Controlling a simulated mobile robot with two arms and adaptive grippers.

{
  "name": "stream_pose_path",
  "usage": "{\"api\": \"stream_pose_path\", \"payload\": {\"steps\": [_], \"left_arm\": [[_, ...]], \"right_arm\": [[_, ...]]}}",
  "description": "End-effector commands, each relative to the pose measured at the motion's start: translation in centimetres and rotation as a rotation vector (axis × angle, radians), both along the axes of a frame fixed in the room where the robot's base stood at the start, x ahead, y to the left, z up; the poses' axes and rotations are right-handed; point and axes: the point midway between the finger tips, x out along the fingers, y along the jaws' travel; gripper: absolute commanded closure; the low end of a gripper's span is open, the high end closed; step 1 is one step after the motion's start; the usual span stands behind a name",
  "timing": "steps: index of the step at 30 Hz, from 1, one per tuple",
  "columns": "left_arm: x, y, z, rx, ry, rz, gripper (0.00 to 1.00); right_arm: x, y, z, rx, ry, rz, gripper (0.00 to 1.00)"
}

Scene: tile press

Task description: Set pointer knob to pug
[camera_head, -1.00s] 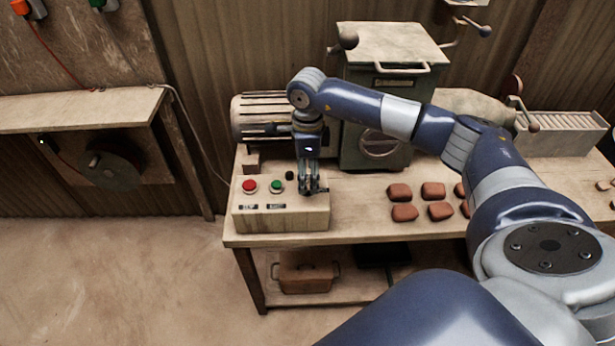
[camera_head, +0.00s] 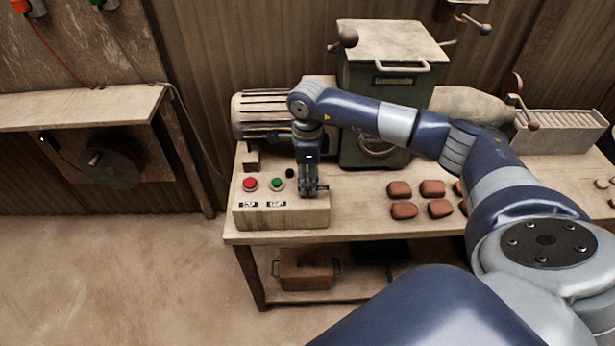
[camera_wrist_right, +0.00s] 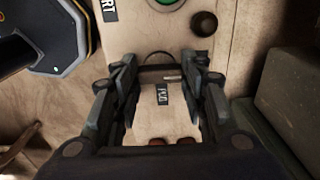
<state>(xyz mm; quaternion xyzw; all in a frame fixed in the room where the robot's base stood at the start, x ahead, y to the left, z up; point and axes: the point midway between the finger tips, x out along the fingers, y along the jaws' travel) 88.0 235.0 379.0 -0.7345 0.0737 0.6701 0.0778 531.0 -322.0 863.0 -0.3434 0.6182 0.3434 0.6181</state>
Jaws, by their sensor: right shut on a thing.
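The control box (camera_head: 290,214) stands at the table's front left corner, with a red button (camera_head: 250,184), a green button (camera_head: 277,184) and a small black knob (camera_head: 290,173) on top. My right gripper (camera_head: 310,192) points down at the right end of the box. In the right wrist view my right gripper (camera_wrist_right: 161,76) is shut on the pointer knob (camera_wrist_right: 160,74), which is mostly hidden between the fingers. A dark label reading PUG (camera_wrist_right: 162,94) shows between the fingers, beside the knob. My left gripper is out of view.
The table (camera_head: 350,208) carries several reddish-brown lumps (camera_head: 433,188) right of the box. A green-grey machine (camera_head: 390,85) and a ribbed motor (camera_head: 265,115) stand behind. A brown bin (camera_head: 305,272) sits on the lower shelf.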

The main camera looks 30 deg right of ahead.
Motion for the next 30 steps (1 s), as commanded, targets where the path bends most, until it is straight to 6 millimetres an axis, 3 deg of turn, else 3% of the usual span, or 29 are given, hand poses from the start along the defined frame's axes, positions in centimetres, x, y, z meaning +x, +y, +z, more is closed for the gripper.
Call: {"api": "stream_pose_path", "payload": {"steps": [11, 30], "left_arm": [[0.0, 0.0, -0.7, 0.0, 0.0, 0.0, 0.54], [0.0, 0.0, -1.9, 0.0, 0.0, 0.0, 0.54]], "right_arm": [[0.0, 0.0, -0.1, 0.0, 0.0, -0.162, 0.84], [0.0, 0.0, -0.1, 0.0, 0.001, -0.757, 0.84]]}}
